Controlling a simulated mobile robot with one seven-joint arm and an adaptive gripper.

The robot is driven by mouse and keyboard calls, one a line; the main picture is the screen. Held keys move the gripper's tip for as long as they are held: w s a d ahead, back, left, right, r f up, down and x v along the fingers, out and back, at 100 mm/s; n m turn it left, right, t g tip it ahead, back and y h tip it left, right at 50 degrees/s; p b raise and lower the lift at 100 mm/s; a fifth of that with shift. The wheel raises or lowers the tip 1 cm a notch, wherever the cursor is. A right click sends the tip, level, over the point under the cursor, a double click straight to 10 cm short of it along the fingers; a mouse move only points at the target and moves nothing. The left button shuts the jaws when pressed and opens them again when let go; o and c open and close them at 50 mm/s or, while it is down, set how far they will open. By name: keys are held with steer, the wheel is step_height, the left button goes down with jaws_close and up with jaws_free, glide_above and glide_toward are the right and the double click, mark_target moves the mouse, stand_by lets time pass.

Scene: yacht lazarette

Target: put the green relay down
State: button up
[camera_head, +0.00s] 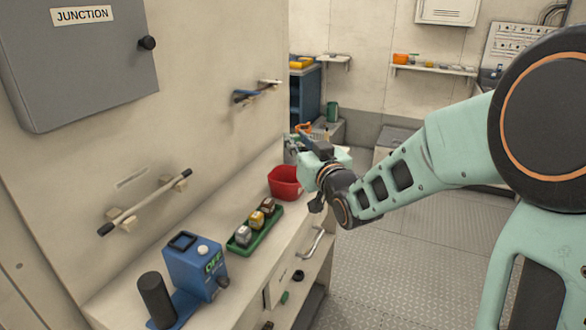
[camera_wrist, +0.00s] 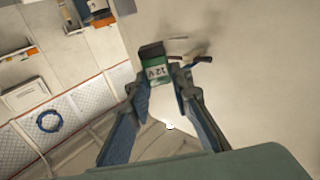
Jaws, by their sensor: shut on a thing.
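The green relay (camera_wrist: 157,73), a small block with a dark top and a "12V" label, shows in the wrist view between the fingertips of my gripper (camera_wrist: 162,80). My gripper is shut on it and holds it up in the air. In the head view my gripper (camera_head: 303,147) is above and behind the red bin (camera_head: 285,184), near the far end of the bench. The relay cannot be made out there.
On the bench (camera_head: 135,285), a green tray (camera_head: 247,246) holds several small blocks. Nearer stand a blue device (camera_head: 196,266) and a black cylinder (camera_head: 156,299). A wall bar (camera_head: 145,203) and a hook (camera_head: 257,92) stick out above. Bare bench lies along the wall.

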steer(key=w+a+f+b, duration=0.2)
steer(key=w+f, duration=0.3)
steer(key=f, duration=0.4)
steer(key=shift+a+b, duration=0.25)
steer(key=shift+b, duration=0.6)
steer(key=shift+f, duration=0.15)
steer(key=shift+f+b, duration=0.3)
steer(key=shift+b, duration=0.2)
steer(key=shift+f+b, duration=0.3)
steer(key=shift+b, duration=0.05)
steer(key=o, duration=1)
